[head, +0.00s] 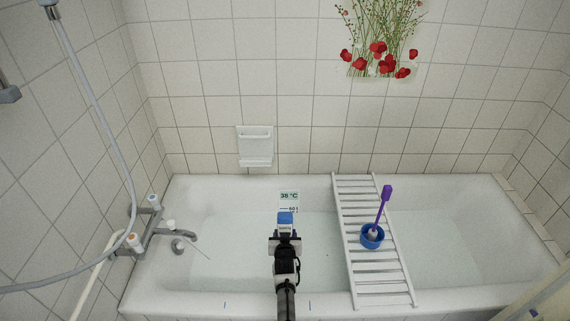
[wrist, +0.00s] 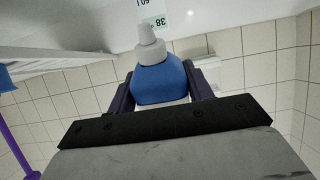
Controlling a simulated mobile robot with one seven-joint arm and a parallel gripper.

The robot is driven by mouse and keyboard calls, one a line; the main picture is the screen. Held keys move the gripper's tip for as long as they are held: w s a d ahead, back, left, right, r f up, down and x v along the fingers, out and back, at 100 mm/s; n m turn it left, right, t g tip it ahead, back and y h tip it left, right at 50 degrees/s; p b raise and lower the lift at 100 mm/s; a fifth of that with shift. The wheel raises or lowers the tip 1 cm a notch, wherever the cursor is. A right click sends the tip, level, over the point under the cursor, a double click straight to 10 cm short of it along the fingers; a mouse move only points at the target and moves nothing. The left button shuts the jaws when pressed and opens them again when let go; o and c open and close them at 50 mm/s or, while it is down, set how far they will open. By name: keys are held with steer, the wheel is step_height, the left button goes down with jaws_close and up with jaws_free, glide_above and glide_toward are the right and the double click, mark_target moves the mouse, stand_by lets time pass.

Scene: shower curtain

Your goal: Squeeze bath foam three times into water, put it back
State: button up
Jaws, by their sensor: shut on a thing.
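My gripper (head: 285,234) is shut on a blue bottle (head: 286,218), the bath foam, and holds it over the bathtub. In the wrist view the bottle (wrist: 161,83) sits between my two dark fingers, with its white nozzle (wrist: 150,42) pointing away from the palm. In the head view the nozzle is hidden. The tub (head: 204,195) holds clear water (head: 235,262) below my gripper. A small sign reading 38 °C and 60 l (head: 289,200) shows just beyond the bottle.
Taps and a spout (head: 183,236) are at the left end. A white wall holder (head: 255,146) hangs on the back wall.

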steer(key=shift+s, duration=0.25)
steer(key=v, duration=1.6)
steer(key=shift+s, duration=0.3)
steer(key=shift+f, duration=0.1)
steer(key=g+p, duration=0.5)
steer(key=p, duration=0.5)
steer(key=shift+f+p, duration=0.1)
steer(key=shift+p, duration=0.3)
